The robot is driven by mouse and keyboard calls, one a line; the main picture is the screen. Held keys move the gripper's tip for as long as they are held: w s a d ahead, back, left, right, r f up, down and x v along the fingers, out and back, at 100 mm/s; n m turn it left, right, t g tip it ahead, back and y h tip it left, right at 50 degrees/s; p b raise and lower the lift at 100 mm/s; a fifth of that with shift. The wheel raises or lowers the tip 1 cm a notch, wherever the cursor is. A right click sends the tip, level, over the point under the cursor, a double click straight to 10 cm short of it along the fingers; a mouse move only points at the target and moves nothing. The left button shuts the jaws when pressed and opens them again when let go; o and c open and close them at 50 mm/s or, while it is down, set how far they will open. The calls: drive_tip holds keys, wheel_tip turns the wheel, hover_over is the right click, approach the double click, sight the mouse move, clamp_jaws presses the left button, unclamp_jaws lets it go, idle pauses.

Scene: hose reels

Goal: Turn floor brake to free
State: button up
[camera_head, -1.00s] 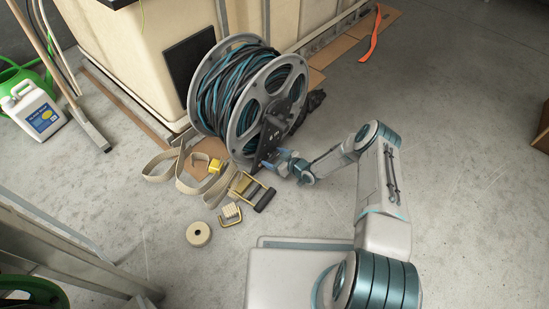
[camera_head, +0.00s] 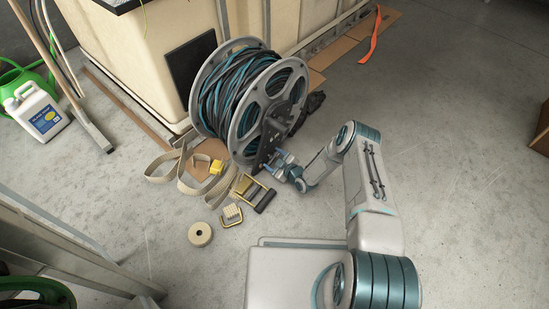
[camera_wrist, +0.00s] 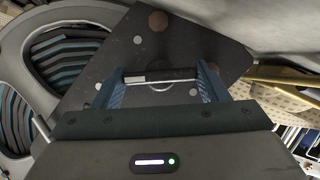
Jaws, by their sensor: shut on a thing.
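The floor hose reel (camera_head: 240,96) stands on the concrete, wound with blue and black hose between grey flanges. Its dark brake plate (camera_head: 270,136) is on the side facing my arm. In the wrist view the plate (camera_wrist: 160,50) carries a short bar-shaped brake handle (camera_wrist: 160,77) in front of a round dial mark. My gripper (camera_wrist: 160,88) has its two blue fingers at the ends of this handle and is shut on it. In the head view my gripper (camera_head: 272,160) is at the plate; the handle is hidden there.
A ratchet strap (camera_head: 165,165) and its buckle with black grip (camera_head: 258,196) lie left of my gripper. A tape roll (camera_head: 200,234) is nearer. A white jug (camera_head: 38,112) stands far left.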

drive_tip(key=n+t, duration=0.1)
drive_tip(key=n, duration=0.1)
drive_tip(key=n+t+h, duration=0.1)
drive_tip(key=n, duration=0.1)
drive_tip(key=shift+s+a+f+n+t, duration=0.1)
drive_tip(key=shift+s+f+n+t, duration=0.1)
drive_tip(key=shift+n+t, duration=0.15)
drive_tip(key=shift+f+n+t, duration=0.1)
drive_tip(key=shift+n+t, duration=0.45)
drive_tip(key=shift+n, duration=0.5)
drive_tip(key=shift+n+t+b, duration=0.8)
drive_tip(key=shift+n+b, duration=0.05)
drive_tip(key=shift+n, duration=0.75)
drive_tip(key=o, duration=1)
drive_tip(key=shift+y, duration=0.3)
drive_tip(key=shift+c, duration=0.2)
drive_tip(key=p+v, duration=0.5)
drive_tip(key=v, duration=0.7)
drive_tip(key=shift+s, duration=0.25)
drive_tip(key=shift+s+d+p, duration=0.3)
drive_tip(key=shift+s+d, duration=0.2)
